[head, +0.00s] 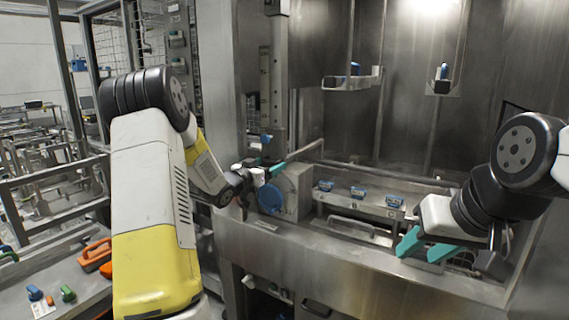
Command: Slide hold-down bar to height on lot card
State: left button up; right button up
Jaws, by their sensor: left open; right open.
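My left gripper (262,174) is at the left end of the washer opening, open, with a teal fingertip beside a grey bar (303,151) that slants up to the right. This looks like the hold-down bar; whether the gripper touches it is unclear. A vertical metal rail with a marked strip (265,85) stands above, with a small blue knob (266,138) at its lower part. My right gripper (424,247) is open and empty over the front ledge at the right, its teal fingers spread. I cannot make out a lot card or any readable height.
Several blue-and-white items, one of them a blue piece (358,191), sit on a metal shelf (345,205) inside the washer. A round blue disc (269,197) is below my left gripper. Small brackets (348,82) hang above. Orange handles (95,255) lie on a left bench.

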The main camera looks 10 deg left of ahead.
pick_arm(q)
jog(key=v, duration=0.3)
jog(key=shift+s+a, duration=0.1)
jog(key=shift+s, duration=0.2)
jog(key=shift+r, duration=0.1)
jog(key=s+d+r+n+g+y, duration=0.1)
jog(key=s+r+g+y, duration=0.15)
jog(key=s, duration=0.45)
jog(key=s+d+r+n+g+y, duration=0.1)
jog(key=s+r+n+g+y, duration=0.1)
jog(key=s+r+y, duration=0.3)
jog(key=s+d+f+g+h, duration=0.1)
jog(key=s+d+g, duration=0.1)
jog(key=s, duration=0.7)
jog(key=s+d+f+g+h, duration=0.1)
jog(key=s+d+f+g, duration=0.1)
jog(key=s, duration=0.7)
jog(key=s+d+f+g+h, duration=0.1)
jog(key=s+d+f+g, duration=0.1)
jog(key=s, duration=0.7)
jog(key=shift+s+d, duration=0.25)
jog(key=shift+d, duration=0.6)
